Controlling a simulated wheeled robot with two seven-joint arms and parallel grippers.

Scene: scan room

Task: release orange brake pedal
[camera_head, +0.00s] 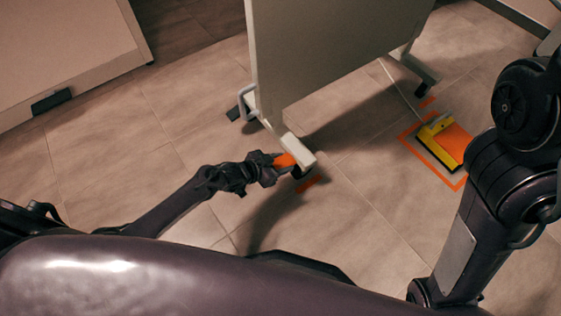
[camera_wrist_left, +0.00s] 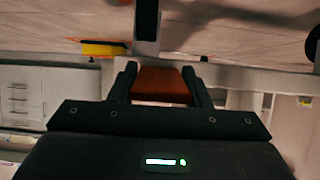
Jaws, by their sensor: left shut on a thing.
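The orange brake pedal (camera_head: 285,160) sits low at the near end of the grey panel unit's base, beside a white block-shaped foot (camera_head: 299,150). My left gripper (camera_head: 272,166) reaches it from the left and is shut on it. In the left wrist view the orange pedal (camera_wrist_left: 162,85) lies between the two dark fingers of the left gripper (camera_wrist_left: 160,82). The pedal's far end is partly hidden by the white foot in the head view. My right arm shows at the right of the head view, but its gripper is out of frame.
The grey panel unit (camera_head: 330,45) stands on castors, one castor (camera_head: 240,108) at its left. A yellow and orange foot pedal (camera_head: 449,141) lies on the floor inside an orange marked outline, with a cable running to it. A pale cabinet (camera_head: 65,50) stands upper left. Floor tiles at left are clear.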

